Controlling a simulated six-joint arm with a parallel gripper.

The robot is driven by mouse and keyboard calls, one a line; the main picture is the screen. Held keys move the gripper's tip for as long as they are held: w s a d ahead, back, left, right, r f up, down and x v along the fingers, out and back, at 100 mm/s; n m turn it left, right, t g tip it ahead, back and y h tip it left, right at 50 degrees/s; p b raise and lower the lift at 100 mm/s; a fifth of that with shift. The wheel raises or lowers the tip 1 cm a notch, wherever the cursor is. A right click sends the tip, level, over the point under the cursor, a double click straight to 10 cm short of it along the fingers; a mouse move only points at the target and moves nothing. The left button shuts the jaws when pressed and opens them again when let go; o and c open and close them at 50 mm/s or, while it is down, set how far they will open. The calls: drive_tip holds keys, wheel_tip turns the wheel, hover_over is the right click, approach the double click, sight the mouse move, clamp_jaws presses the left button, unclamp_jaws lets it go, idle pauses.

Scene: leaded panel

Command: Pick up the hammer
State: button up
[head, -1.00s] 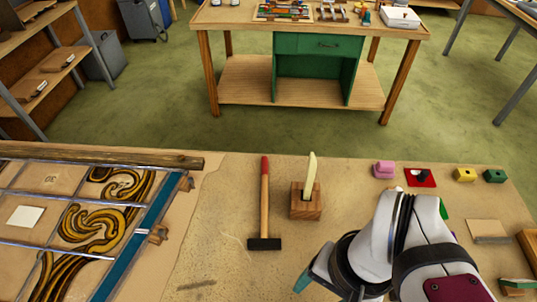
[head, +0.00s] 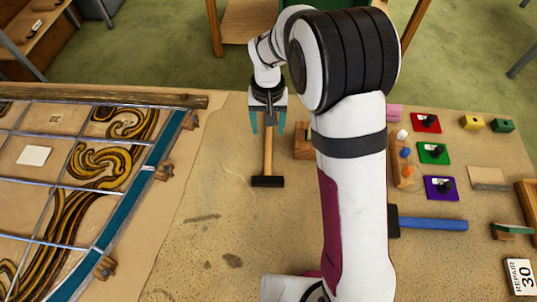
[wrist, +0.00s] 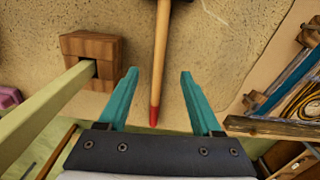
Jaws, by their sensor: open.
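A hammer with a dark head and wooden handle (head: 268,155) lies on the workbench, its head toward the near side. In the wrist view its handle (wrist: 161,55) runs between the fingers, with the red end (wrist: 154,112) close to the gripper body. My gripper (head: 268,123) is open and points down over the handle's far part. Its teal fingers also show in the wrist view (wrist: 160,75), one on each side of the handle in the picture. I see no contact, and the height above the bench is hard to tell. The gripper hides the handle's far end in the head view.
A wooden block (head: 303,143) with a pale upright stick (wrist: 50,110) stands beside the gripper. A leaded panel (head: 80,180) lies at left. A second hammer with a blue handle (head: 435,223) lies right of my arm, near colored blocks. The bench's near middle is clear.

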sight(268, 146)
wheel_tip(268, 146, down, 9)
drive_tip(key=shift+w+r, duration=0.1)
clamp_jaws()
idle(0.3)
